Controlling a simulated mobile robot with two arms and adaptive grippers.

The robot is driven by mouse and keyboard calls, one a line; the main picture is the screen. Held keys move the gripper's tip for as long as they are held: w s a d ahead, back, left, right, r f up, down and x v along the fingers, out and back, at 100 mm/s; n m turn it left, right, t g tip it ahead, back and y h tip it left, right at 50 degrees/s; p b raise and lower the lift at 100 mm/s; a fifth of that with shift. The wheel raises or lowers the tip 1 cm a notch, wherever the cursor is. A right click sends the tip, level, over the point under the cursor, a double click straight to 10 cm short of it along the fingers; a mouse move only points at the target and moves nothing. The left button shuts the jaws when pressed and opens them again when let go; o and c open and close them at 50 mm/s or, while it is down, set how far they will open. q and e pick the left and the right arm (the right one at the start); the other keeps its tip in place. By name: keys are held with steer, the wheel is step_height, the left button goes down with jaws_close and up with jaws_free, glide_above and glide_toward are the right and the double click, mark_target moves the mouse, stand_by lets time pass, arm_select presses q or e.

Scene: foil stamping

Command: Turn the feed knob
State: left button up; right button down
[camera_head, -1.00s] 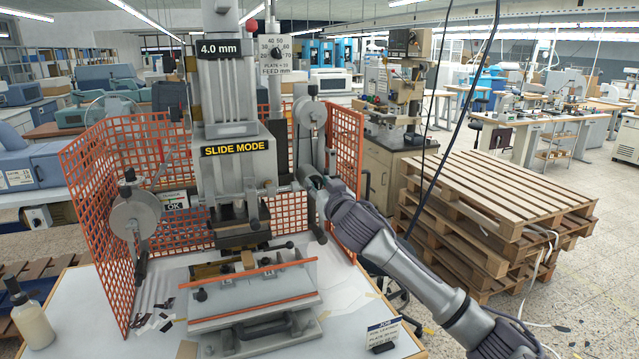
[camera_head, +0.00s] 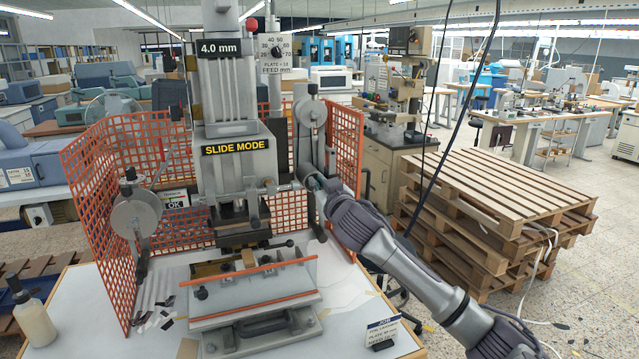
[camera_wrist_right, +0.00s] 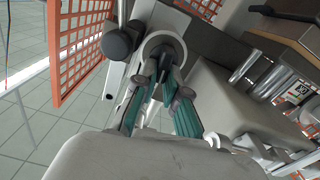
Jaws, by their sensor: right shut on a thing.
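The press (camera_head: 236,165) stands in front of me with a yellow "SLIDE MODE" sign. Its feed dial (camera_head: 276,52), marked "FEED mm", is at the upper right with a dark centre. My right gripper (camera_head: 312,183) is at the press's right side, below the grey reel (camera_head: 310,112). In the right wrist view its green-sided fingers (camera_wrist_right: 166,78) converge at a round, pale-rimmed part, apparently the feed knob (camera_wrist_right: 163,42), and are shut on it. The fingers hide part of it. A dark round handle end (camera_wrist_right: 118,43) is beside it. My left gripper is not in view.
Orange mesh guards (camera_head: 95,215) enclose the press at the left, back and right. A clamp plate with orange rails (camera_head: 250,300) sits on the white table (camera_head: 345,290). A bottle (camera_head: 33,320) is at the left. Stacked pallets (camera_head: 500,200) stand at the right.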

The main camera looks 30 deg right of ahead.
steer(key=n+p, duration=0.1)
steer(key=n, duration=0.3)
steer(key=n+p, duration=0.2)
steer(key=n, duration=0.2)
steer(key=a+n+p, duration=0.1)
steer(key=n, duration=0.3)
steer(key=shift+w+f, duration=0.1)
steer(key=shift+f, duration=0.3)
steer(key=shift+n, duration=0.3)
steer(key=c, duration=1.2)
jaws_free()
